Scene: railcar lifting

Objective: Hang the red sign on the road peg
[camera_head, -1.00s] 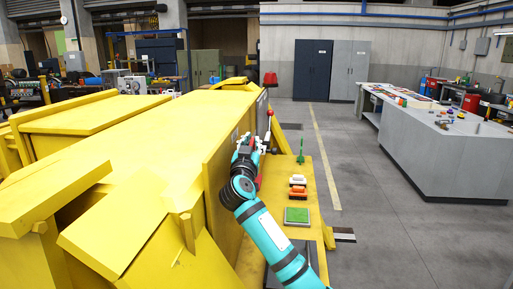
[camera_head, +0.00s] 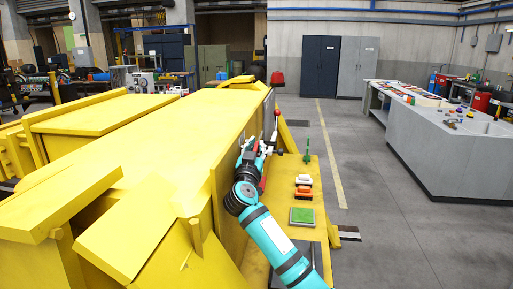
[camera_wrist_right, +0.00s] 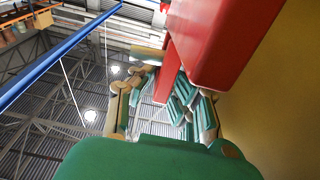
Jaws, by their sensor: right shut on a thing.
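My right gripper (camera_head: 264,146) is beside the yellow machine's long side wall, above a narrow yellow ledge. In the right wrist view its green fingers (camera_wrist_right: 165,98) are shut around a red piece, which I take to be the red sign (camera_wrist_right: 222,42). Its large red face hangs close to the yellow wall. In the head view the sign is mostly hidden by the gripper and wrist. A red-tipped lever (camera_head: 277,115) stands just beyond the gripper. I cannot make out the road peg. My left gripper is not in view.
The yellow ledge (camera_head: 306,240) holds a green pad (camera_head: 302,217), an orange-and-white block (camera_head: 303,193), a white-and-red block (camera_head: 303,180) and a green upright piece (camera_head: 307,151). A grey workbench (camera_head: 450,150) stands at right. The floor between is clear.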

